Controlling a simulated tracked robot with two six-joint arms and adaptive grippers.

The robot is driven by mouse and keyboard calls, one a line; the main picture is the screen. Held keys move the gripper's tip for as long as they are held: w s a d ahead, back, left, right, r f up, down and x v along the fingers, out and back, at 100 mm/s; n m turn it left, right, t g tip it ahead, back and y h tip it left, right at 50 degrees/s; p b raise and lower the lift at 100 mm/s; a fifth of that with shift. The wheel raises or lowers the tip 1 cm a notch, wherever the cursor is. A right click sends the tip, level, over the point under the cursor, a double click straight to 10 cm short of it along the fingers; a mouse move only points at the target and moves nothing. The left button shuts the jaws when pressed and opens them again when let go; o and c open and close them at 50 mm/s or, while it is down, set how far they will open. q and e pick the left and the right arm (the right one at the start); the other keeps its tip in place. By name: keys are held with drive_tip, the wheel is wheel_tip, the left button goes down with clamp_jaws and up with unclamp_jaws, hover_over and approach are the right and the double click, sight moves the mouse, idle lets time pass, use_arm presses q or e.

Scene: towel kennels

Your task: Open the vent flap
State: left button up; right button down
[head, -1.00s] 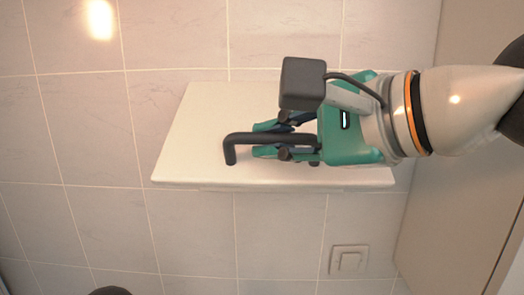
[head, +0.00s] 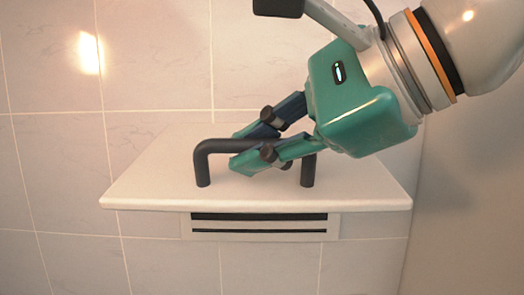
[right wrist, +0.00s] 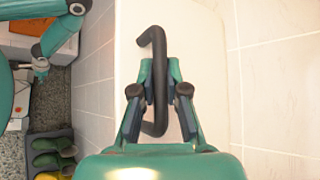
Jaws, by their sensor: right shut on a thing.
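The vent flap (head: 150,182) is a white panel with a dark bar handle (head: 203,168). In the head view it stands out from the tiled wall, and a slotted vent (head: 260,228) shows below its near edge. My right gripper (head: 243,150) is shut on the handle, its teal fingers around the bar. The right wrist view shows the handle (right wrist: 157,40) between both fingers (right wrist: 160,82), with the white flap (right wrist: 205,45) behind. A teal gripper part, seemingly my left (right wrist: 42,62), shows at the upper left there; its jaw state is unclear.
In the right wrist view, a dark rack (right wrist: 50,150) with green and yellow boots stands at the lower left on a speckled floor. An orange item (right wrist: 35,27) lies at the upper left. A plain beige surface (head: 460,190) borders the flap's right side in the head view.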

idle(0.3)
drive_tip(key=c, duration=1.2)
unclamp_jaws()
drive_tip(key=shift+w, duration=0.1)
drive_tip(key=shift+d+r, duration=0.1)
drive_tip(key=shift+s+d+r, duration=0.3)
drive_tip(key=shift+s+d, duration=0.05)
drive_tip(key=shift+d, duration=0.1)
drive_tip(key=s+d, duration=0.2)
drive_tip(key=d, duration=0.1)
drive_tip(key=s+d, duration=0.2)
drive_tip(key=d, duration=0.2)
drive_tip(key=s+d, duration=0.3)
drive_tip(key=d, duration=0.1)
drive_tip(key=shift+d+r, duration=0.2)
drive_tip(key=shift+r, duration=0.1)
